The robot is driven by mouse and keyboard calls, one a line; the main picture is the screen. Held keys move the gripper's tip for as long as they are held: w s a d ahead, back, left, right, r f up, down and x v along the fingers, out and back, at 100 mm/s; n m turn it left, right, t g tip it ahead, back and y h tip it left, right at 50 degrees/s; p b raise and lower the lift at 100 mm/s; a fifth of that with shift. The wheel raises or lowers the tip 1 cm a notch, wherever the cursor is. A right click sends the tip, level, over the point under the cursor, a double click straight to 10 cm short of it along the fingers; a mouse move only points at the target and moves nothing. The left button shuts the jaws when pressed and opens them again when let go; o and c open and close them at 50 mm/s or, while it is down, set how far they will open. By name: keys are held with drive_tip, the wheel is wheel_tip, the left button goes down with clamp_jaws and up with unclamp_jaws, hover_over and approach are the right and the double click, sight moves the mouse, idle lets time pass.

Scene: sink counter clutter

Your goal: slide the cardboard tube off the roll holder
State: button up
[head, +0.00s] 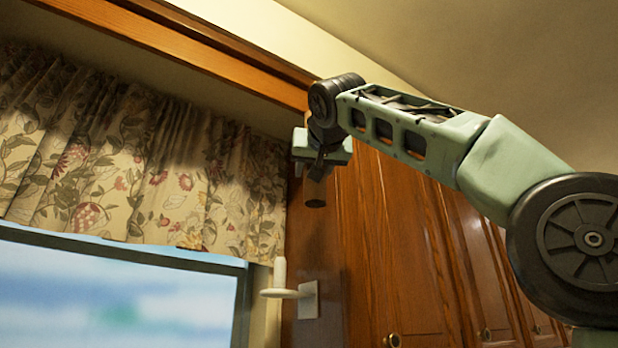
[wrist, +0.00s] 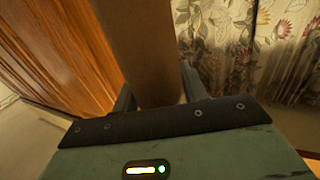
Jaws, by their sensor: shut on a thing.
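The cardboard tube (head: 316,192) is held in my gripper (head: 318,174), high up beside the wooden cabinet. In the head view it hangs below the jaws, with its lower end showing. In the wrist view the brown tube (wrist: 146,50) runs between the two fingers of my gripper (wrist: 160,92), which is shut on it. The white roll holder (head: 284,293) has a round plate, an upright peg and a wall bracket. It is below and a little left of the tube. The peg is bare, and the tube is clear of it. The holder does not show in the wrist view.
Wooden cabinet doors (head: 400,250) with round knobs stand right of the holder. A floral curtain (head: 150,160) hangs over a window (head: 110,295) on the left. A wooden trim beam (head: 200,55) runs above. The space between tube and holder looks open.

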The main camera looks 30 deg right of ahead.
drive_tip(key=s+a+f+b, duration=0.2)
drive_tip(key=s+f+b, duration=0.5)
drive_tip(key=s, duration=0.4)
drive_tip(key=shift+s+a+b, duration=0.15)
drive_tip(key=shift+s+b, duration=0.1)
drive_tip(key=shift+b, duration=0.3)
drive_tip(key=shift+w+r, duration=0.1)
drive_tip(key=shift+r, duration=0.05)
